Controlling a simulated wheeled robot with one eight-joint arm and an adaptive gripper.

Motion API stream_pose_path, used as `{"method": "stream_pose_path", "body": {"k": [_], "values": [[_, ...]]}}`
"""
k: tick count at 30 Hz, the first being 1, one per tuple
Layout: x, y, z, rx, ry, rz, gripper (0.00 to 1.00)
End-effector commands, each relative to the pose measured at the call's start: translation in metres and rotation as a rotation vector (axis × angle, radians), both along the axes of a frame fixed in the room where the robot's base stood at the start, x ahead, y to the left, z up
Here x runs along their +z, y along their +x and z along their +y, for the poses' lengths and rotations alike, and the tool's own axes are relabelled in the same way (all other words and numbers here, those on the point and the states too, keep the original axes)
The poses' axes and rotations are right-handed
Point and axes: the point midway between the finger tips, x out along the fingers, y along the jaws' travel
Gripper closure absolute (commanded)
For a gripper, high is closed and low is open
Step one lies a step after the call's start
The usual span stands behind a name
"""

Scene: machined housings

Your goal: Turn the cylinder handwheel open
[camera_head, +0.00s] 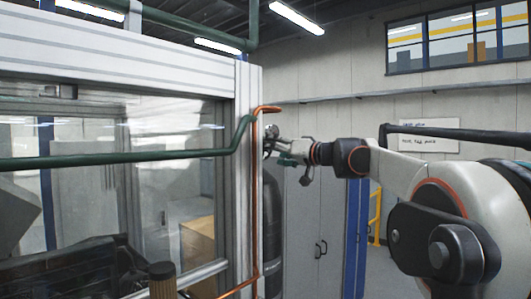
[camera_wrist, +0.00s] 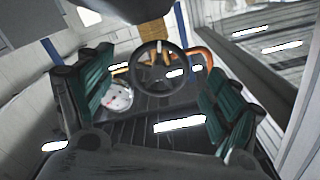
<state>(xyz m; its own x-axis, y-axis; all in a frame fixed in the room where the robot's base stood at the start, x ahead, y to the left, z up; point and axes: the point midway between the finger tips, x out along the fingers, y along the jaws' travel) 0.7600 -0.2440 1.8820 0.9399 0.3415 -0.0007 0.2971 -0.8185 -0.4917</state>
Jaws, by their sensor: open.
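The handwheel (camera_wrist: 138,61) is a dark spoked ring in the upper middle of the wrist view. My gripper (camera_wrist: 160,82) is open, with one green-padded finger on each side of the wheel. The fingers appear apart from the rim; I cannot tell the exact depth gap. In the head view my gripper (camera_head: 284,156) is at the top of the dark cylinder (camera_head: 272,240), by the corner post of the enclosure. There the wheel is small and hard to make out behind the gripper.
An orange-copper pipe (camera_head: 256,190) runs up the enclosure post (camera_head: 241,170) close to my gripper, and curves right of the wheel in the wrist view (camera_wrist: 204,62). A white round gauge-like part (camera_wrist: 118,96) sits beside the left finger. Grey cabinets (camera_head: 312,225) stand behind.

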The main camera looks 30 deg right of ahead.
Motion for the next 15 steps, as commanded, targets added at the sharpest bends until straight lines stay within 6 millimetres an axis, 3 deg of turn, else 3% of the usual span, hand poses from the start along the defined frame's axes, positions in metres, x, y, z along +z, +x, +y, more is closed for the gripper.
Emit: {"method": "stream_pose_path", "body": {"k": [6, 15], "values": [[-0.001, -0.042, -0.016, -0.002, 0.000, 0.000, 0.17], [-0.001, -0.069, -0.025, -0.001, 0.000, 0.000, 0.17]]}}
